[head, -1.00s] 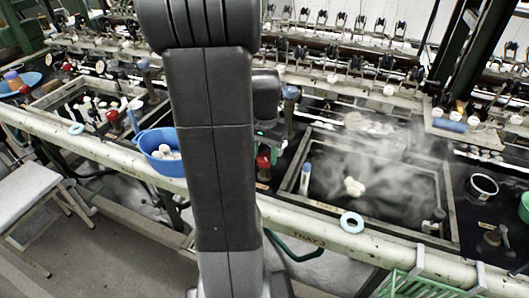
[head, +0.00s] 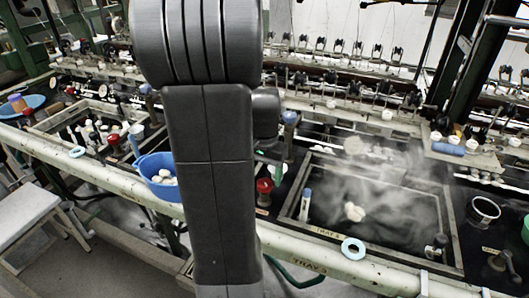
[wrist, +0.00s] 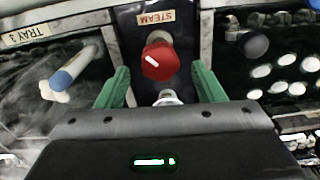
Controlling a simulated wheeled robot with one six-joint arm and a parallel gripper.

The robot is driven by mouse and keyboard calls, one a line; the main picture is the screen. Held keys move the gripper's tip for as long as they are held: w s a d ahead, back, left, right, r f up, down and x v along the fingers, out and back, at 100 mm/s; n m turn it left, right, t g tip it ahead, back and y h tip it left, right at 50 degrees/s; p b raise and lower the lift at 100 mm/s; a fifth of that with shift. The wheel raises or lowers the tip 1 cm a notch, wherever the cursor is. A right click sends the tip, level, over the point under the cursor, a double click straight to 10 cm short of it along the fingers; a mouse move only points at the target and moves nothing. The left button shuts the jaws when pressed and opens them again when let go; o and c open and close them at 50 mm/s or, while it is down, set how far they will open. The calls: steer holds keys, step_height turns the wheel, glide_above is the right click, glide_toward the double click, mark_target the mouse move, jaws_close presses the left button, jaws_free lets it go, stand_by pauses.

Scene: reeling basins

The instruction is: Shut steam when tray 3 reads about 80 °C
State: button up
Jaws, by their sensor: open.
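The red steam knob (wrist: 160,61), with a white mark on it, sits below a STEAM label (wrist: 155,18) that reads upside down in the wrist view. My gripper (wrist: 160,85) is open, its green fingers on either side of and slightly nearer than the knob, not clearly touching it. In the head view the red knob (head: 264,187) shows beside my arm, which hides most of the gripper. Tray 3 (head: 450,235) is a dark, steaming basin with white cocoons (head: 354,212). A blue-topped thermometer (head: 305,204) stands at its left side; its reading is too small to tell.
A blue bowl of cocoons (head: 157,175) sits on the front rail left of my arm. A pale blue ring (head: 353,248) lies on the rail before tray 3. A dark cup (head: 483,212) stands right of the basin. Reeling machinery lines the back.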

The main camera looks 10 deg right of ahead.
mark_target(265, 182)
step_height(265, 182, up, 12)
steer(key=shift+p, duration=0.3)
steer(key=shift+f, duration=0.1)
stand_by(7.1)
